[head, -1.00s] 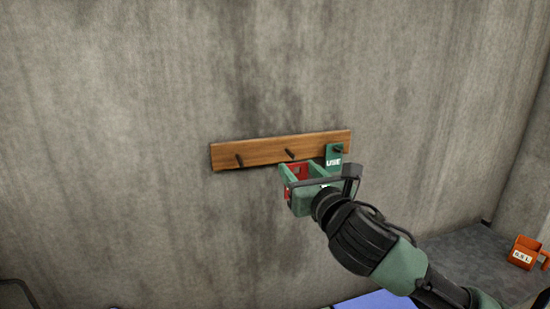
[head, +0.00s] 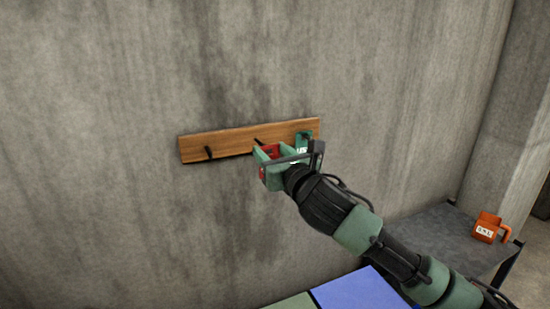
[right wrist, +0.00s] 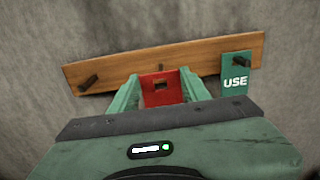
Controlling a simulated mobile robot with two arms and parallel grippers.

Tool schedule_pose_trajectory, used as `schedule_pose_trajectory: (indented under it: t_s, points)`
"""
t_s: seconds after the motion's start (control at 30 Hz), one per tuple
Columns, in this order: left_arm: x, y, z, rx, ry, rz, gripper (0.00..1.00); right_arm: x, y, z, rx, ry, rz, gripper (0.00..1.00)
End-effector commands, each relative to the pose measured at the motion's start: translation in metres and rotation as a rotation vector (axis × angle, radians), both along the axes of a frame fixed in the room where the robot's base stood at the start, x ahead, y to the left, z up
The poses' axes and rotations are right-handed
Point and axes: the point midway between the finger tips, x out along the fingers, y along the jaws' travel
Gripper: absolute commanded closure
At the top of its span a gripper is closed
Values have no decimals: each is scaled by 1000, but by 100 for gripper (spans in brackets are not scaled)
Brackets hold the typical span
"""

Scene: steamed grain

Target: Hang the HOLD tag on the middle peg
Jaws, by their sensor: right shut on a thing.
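My right gripper (head: 268,162) is shut on the red tag (head: 271,151), just in front of the wall rail (head: 222,143) near its middle peg (head: 258,142). In the right wrist view the red tag (right wrist: 176,92) stands between the two green fingers, with a dark slot near its top. The middle peg (right wrist: 160,68) shows just above the tag's top edge, apart from the slot in the picture. No lettering shows on the tag. Whether tag and peg touch, I cannot tell. My left gripper is out of view.
A green USE tag (right wrist: 235,75) hangs on the right peg (right wrist: 243,59), close beside my gripper. The left peg (right wrist: 88,82) is bare. An orange holder (head: 487,228) stands on a dark table (head: 430,230) at right. Blue (head: 358,295) and green (head: 290,302) panels lie below.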

Motion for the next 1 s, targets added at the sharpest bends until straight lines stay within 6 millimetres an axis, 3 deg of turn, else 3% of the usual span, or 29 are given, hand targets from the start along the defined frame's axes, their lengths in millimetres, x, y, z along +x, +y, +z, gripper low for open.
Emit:
schedule_pose_trajectory:
  t_s: [0.9,1.0]
  points:
    - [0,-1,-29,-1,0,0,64,51,21,-4,1,0,-1,91]
    - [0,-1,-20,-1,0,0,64,56,23,-2,-2,1,-1,91]
